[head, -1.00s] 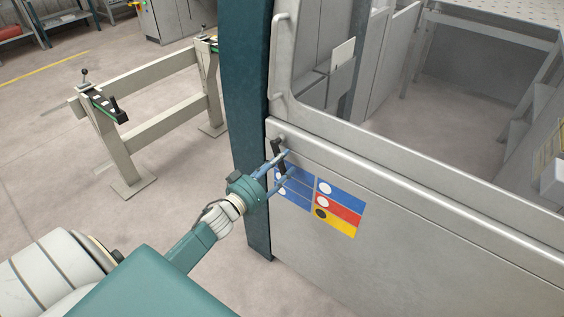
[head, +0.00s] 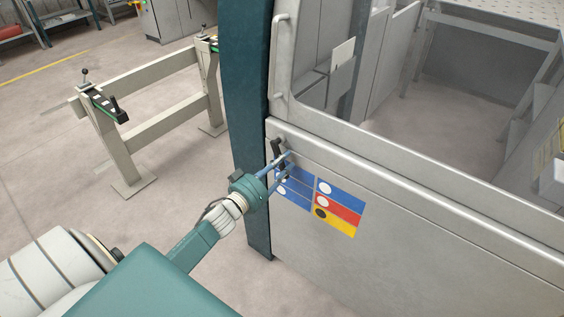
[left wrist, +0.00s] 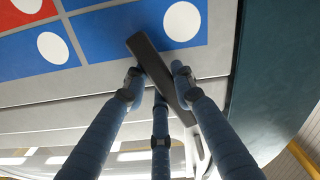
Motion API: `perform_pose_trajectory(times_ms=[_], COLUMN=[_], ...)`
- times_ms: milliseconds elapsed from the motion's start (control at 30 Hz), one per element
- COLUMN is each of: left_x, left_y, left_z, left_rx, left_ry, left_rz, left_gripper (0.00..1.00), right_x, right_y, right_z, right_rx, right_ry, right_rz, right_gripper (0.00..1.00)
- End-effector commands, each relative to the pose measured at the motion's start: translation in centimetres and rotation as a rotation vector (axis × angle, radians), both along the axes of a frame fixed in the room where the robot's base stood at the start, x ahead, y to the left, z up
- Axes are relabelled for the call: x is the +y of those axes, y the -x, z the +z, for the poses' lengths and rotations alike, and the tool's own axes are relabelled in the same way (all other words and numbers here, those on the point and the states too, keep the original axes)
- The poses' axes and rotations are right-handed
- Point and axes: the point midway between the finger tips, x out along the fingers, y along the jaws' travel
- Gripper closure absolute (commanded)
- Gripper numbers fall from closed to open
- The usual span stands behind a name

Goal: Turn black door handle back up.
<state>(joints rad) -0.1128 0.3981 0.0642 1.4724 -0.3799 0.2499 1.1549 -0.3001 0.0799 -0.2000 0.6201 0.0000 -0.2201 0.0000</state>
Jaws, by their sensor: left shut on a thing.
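The black door handle (head: 278,150) sits near the upper left corner of the grey door panel (head: 420,225), beside the teal post. My left gripper (head: 285,166) reaches it from the lower left, its blue fingers at the handle. In the left wrist view the black handle (left wrist: 153,65) runs slantwise between the fingertips of my left gripper (left wrist: 158,82), which is shut on it. The handle's free end sticks out past the fingers over the blue sticker. Its other end meets a light metal mount, partly hidden by a finger. My right gripper is not in view.
A teal post (head: 245,120) stands just left of the door. Blue, red and yellow warning stickers (head: 338,207) are on the panel below the handle. A grey grab bar (head: 281,55) is above. A beige frame stand (head: 150,100) is at left, with free floor around it.

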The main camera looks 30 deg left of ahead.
Motion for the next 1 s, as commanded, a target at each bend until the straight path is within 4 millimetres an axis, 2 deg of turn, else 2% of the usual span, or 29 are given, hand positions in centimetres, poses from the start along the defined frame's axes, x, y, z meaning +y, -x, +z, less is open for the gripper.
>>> perform_pose_trajectory(times_ms=[267,600,1000], left_x=[-1.0,-2.4,-3.3], left_y=[0.1,0.2,0.2], left_z=[1.1,2.5,4.5], left_rx=[0.014,0.038,0.067], left_ry=[0.162,0.475,0.847], left_rz=[0.0,0.0,-0.001], left_gripper=[1.0,1.0,1.0], right_x=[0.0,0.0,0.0], right_y=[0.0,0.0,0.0], right_z=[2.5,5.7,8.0], right_rx=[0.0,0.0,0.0], right_ry=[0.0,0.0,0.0], right_rz=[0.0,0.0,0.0], right_gripper=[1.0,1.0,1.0])
